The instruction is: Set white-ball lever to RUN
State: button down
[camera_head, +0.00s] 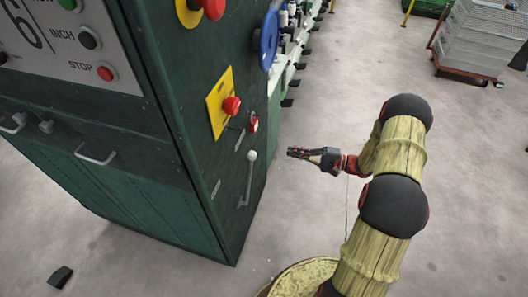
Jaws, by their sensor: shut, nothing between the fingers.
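The white-ball lever (247,181) is on the side face of the green machine cabinet (185,50). Its white ball is at the top and its thin grey rod runs down, slightly leftward, to a pivot near the lower edge of the face. A label plate (216,188) is left of the lever; its text is too small to read. My gripper (291,152) is shut and empty. It points left toward the cabinet, to the right of the white ball in the picture, and appears apart from it.
Above the lever are a red knob (232,105) on a yellow plate and a blue handwheel (268,40). The front face bears a panel with INCH and STOP buttons (105,73). A round yellowish platform edge (300,276) is at the bottom.

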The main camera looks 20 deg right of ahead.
jog(key=shift+a, duration=0.1)
jog(key=w+a+r+b, duration=0.1)
jog(key=w+a+b, duration=0.1)
jog(key=a, duration=0.9)
jog(key=shift+w+r+b, duration=0.25)
jog(key=shift+r+b, duration=0.1)
jog(key=shift+b, duration=0.35)
jog(key=s+a+r+n, duration=0.1)
jog(key=s+a+n, duration=0.1)
jog(key=s+a, duration=0.4)
jog(key=s+a+r+n, duration=0.2)
jog(key=s+a, duration=0.3)
jog(key=s, duration=0.5)
jog(key=shift+a+r+n+b, duration=0.3)
jog(key=shift+a, duration=0.1)
